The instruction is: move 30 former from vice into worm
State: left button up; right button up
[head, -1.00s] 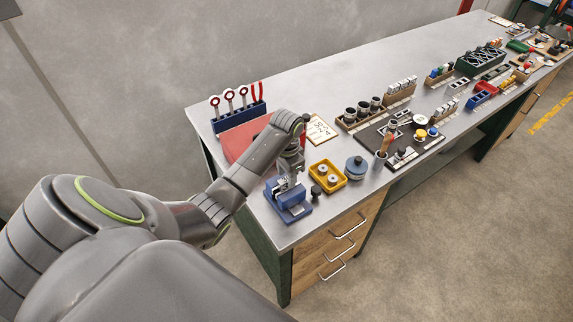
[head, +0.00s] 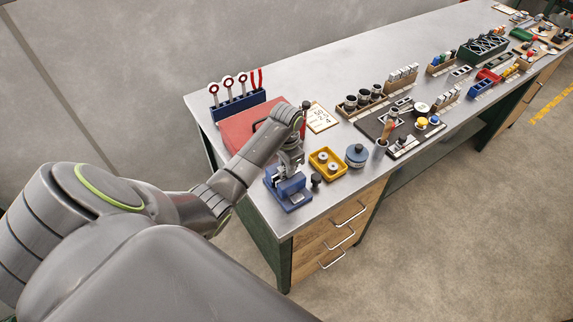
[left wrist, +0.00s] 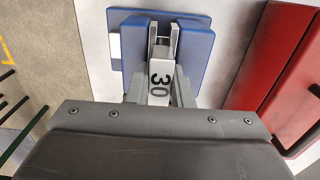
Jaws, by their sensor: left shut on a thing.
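The blue vice (head: 291,199) stands at the near left end of the bench. My left gripper (head: 289,171) points down at it from above. In the left wrist view, the pale former marked 30 (left wrist: 159,82) sits between the two grey fingers of my left gripper (left wrist: 158,76), which is shut on it. The former's far end is in line with the slot of the vice (left wrist: 196,52); I cannot tell whether it is still seated there. In the head view the gripper hides the former. I cannot make out which thing is the worm. My right gripper is out of view.
A red case (head: 240,132) lies behind the vice, with a blue tool rack (head: 238,106) beyond. Several racks and parts line the bench further right.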

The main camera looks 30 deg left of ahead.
pick_arm(q)
notch_tip(320, 180, up, 3)
jog(key=shift+r+p, duration=0.15)
jog(key=shift+p, duration=0.8)
jog(key=shift+r+b, duration=0.3)
jog(key=shift+r, duration=2.15)
